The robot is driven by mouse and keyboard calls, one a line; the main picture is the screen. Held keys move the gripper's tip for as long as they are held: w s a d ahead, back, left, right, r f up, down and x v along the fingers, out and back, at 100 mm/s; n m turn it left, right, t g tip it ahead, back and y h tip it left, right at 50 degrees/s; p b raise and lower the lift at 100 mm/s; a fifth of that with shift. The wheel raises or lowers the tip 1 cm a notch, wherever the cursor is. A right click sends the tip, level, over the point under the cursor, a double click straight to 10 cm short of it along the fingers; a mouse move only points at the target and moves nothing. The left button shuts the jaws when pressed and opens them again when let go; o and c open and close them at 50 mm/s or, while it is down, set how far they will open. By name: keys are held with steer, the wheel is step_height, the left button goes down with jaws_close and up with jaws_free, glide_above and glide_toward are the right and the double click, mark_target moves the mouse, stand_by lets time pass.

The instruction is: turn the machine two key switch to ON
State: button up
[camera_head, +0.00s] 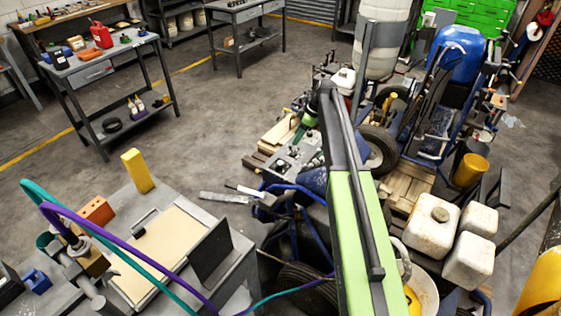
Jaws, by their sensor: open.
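A line striper (315,183) with a blue frame stands right of the middle, partly hidden behind my green and dark arm. A grey control panel (283,166) with small dark knobs or switches sits on its left side. The key switch is too small to tell apart from the other controls, and its position cannot be read. My gripper (297,138) is at the far end of my arm, over or beside the panel's back edge. It is small and dark green. It appears open with nothing in it; contact with the panel cannot be told.
A second blue machine (450,90) with a blue seat stands at the right. White containers (432,225) and a yellow cylinder (470,169) are near it. A grey workbench (225,235) fills the lower left, with teal and purple hoses. The floor at upper middle is clear.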

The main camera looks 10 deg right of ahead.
mark_target(281, 162)
steer(key=b+x, duration=1.5)
steer(key=x, duration=0.1)
steer(key=shift+f, duration=0.45)
steer(key=shift+a+f+b, duration=0.2)
steer(key=shift+f+b, duration=0.05)
steer(key=shift+b, duration=0.1)
steer(key=shift+r, duration=0.1)
